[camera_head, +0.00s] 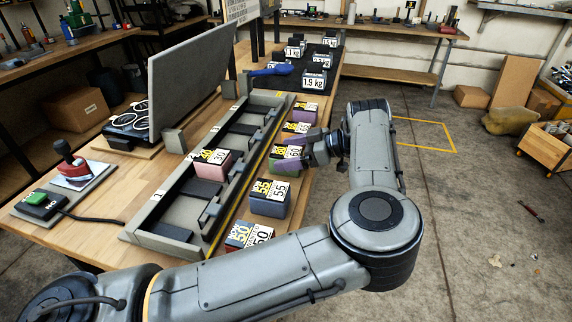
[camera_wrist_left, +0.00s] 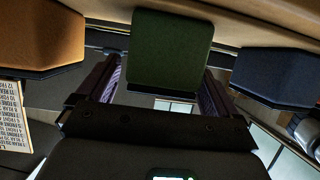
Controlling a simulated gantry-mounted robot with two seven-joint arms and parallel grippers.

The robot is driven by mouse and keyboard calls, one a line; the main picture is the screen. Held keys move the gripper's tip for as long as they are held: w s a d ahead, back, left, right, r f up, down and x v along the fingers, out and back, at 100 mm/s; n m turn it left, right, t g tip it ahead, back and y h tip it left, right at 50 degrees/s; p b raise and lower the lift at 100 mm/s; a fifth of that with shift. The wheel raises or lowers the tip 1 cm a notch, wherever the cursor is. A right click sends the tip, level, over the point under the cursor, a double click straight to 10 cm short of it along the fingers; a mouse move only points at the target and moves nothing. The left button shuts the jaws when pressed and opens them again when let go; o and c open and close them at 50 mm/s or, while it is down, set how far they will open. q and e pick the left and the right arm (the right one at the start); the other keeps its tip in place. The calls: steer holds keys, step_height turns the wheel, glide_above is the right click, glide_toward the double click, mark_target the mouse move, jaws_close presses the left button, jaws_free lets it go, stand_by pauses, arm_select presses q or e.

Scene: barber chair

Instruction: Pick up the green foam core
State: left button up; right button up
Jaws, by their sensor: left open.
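The green foam core (camera_head: 285,172) stands in a row of labelled blocks along the right side of the wooden table. My left gripper (camera_head: 312,153) is at it from the right and partly covers it. In the left wrist view the green foam core (camera_wrist_left: 172,48) lies in front of and between the two spread fingers of my left gripper (camera_wrist_left: 161,88). The gripper is open, with gaps showing beside the block. My right gripper is not in view.
A blue-grey block (camera_head: 269,206) is the near neighbour in the row. In the left wrist view an orange block (camera_wrist_left: 38,38) and a dark blue block (camera_wrist_left: 272,78) flank the green one. A slotted tray (camera_head: 150,231) holding a pink block (camera_head: 212,162) lies left of the row.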

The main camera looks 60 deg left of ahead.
arm_select(q)
steer(key=shift+s, duration=0.1)
steer(key=c, duration=1.1)
steer(key=shift+r, duration=0.15)
